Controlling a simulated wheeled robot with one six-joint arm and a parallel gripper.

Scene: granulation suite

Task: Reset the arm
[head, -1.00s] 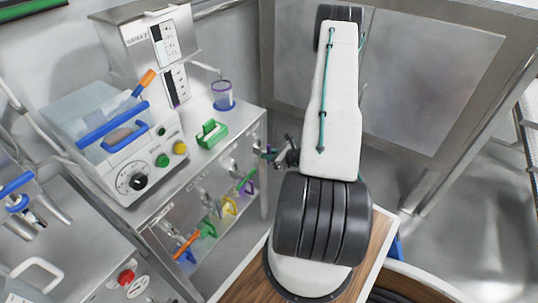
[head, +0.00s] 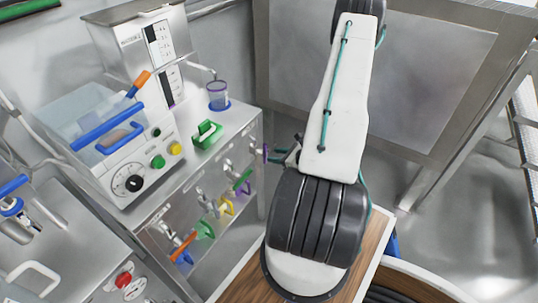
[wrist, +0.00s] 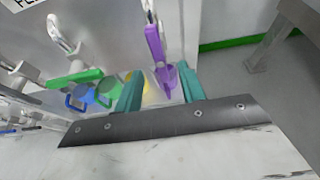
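My gripper (wrist: 160,88) shows in the wrist view as two teal fingers standing apart, with nothing held between them. In the head view my white and black arm (head: 337,110) rises at centre right, folded upward. It hides most of the gripper; only a small dark and teal part shows at its left edge, beside the cabinet's corner.
A steel cabinet (head: 170,222) with coloured valve handles stands left of my arm. A steel frame and panel (head: 440,75) stand behind the arm.

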